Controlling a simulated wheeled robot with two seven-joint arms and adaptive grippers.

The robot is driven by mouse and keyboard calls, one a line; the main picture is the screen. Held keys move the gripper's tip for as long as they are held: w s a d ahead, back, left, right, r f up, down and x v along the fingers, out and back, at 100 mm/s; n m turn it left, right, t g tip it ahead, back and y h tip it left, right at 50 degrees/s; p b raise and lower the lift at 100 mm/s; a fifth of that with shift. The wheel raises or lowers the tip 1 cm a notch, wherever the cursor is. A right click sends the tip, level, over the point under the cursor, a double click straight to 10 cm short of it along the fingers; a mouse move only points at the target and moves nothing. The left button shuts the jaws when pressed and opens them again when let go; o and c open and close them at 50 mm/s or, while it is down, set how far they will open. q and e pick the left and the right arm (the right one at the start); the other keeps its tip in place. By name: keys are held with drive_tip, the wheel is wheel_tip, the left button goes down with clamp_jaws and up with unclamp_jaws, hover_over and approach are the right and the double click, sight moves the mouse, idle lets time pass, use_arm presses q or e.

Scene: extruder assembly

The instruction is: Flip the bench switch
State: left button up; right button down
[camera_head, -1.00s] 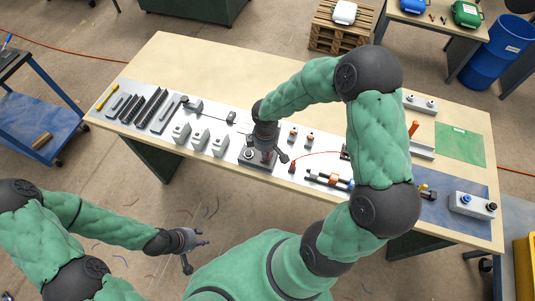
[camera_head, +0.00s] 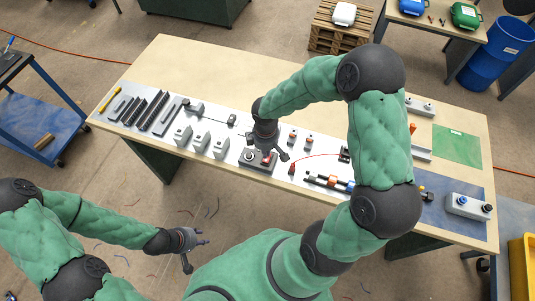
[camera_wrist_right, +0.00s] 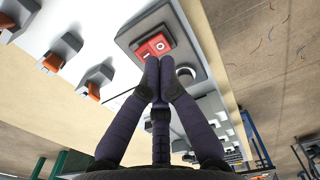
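The bench switch is a red rocker (camera_wrist_right: 153,47) set in a grey box on the workbench. In the head view the red rocker (camera_head: 268,160) shows just below my right gripper (camera_head: 270,148). In the right wrist view the right gripper's fingers (camera_wrist_right: 158,62) are drawn together, empty, with their tips at the rocker's near edge; I cannot tell whether they touch it. My left gripper (camera_head: 203,243) is open and empty, off the bench's front edge, over the floor.
Several grey blocks (camera_head: 201,139) stand left of the switch box. Dark rails (camera_head: 150,107) lie at the bench's left end. A red wire (camera_head: 318,155) and small parts lie to the right. A grey box with buttons (camera_head: 469,206) stands at the right end. The bench's back strip is clear.

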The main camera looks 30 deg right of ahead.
sight(266, 160)
drive_tip(key=shift+r+p, duration=1.35)
drive_tip(key=shift+r, duration=0.6)
drive_tip(key=s+a+f+m+y+b, duration=0.1)
drive_tip(key=s+a+f+m+b, duration=0.2)
drive_tip(key=f, duration=0.6)
drive_tip(key=s+a+f+m+y+b, duration=0.1)
drive_tip(key=s+a+f+m+b, duration=0.3)
drive_tip(key=a+f, duration=0.2)
drive_tip(key=s+a+f+m+y+b, duration=0.2)
drive_tip(key=s+a+f+m+b, duration=0.1)
drive_tip(key=f, duration=0.8)
drive_tip(key=s+a, duration=0.1)
drive_tip(key=a, duration=0.1)
drive_tip(key=shift+a+f, duration=0.3)
drive_tip(key=shift+f, duration=0.05)
drive_tip(key=shift+s, duration=0.1)
